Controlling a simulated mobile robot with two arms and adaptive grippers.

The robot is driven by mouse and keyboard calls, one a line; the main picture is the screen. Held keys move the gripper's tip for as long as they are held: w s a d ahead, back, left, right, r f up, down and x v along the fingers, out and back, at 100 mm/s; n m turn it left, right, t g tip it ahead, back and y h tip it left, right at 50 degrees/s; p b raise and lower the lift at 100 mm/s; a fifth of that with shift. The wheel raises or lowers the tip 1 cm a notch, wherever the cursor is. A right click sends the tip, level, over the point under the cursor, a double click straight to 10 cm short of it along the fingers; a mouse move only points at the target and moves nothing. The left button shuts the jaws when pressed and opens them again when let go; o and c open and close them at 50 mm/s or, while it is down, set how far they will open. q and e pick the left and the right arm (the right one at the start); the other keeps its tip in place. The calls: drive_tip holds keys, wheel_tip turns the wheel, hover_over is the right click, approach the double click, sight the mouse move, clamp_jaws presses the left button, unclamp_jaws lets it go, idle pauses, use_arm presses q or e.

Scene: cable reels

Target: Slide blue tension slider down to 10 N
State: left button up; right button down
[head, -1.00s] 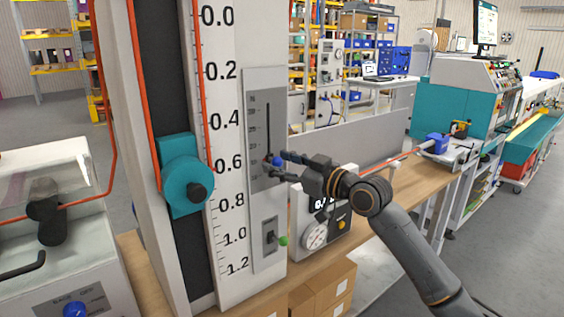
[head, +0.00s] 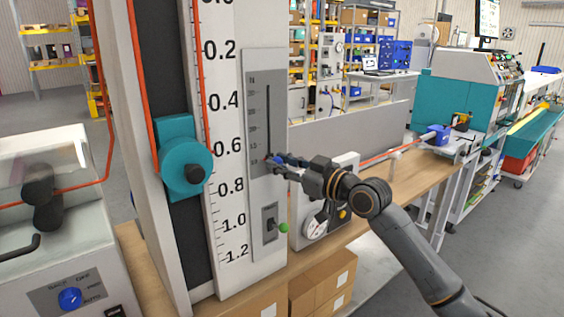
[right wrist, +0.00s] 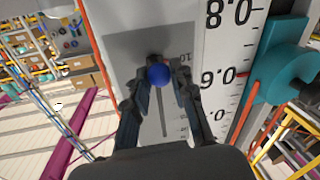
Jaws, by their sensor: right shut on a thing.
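The blue tension slider knob (head: 277,162) is at the lower end of the vertical slot in the grey scale panel (head: 258,130). It also shows in the right wrist view as a blue ball (right wrist: 159,74), beside the printed 10, which appears upside down there. My right gripper (head: 282,162) has a finger on each side of the knob and is shut on it. The fingers partly cover the knob in the head view. My left gripper is out of view.
A green-knobbed switch (head: 283,228) sits just below the slider panel. A teal roller block (head: 180,160) with an orange cable is left of the printed ruler. A dial gauge box (head: 315,228) stands right of the column, below my gripper.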

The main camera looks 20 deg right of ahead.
drive_tip(key=shift+f, duration=0.3)
drive_tip(key=c, duration=1.1)
unclamp_jaws()
drive_tip(key=shift+r, duration=0.1)
drive_tip(key=v, duration=1.2)
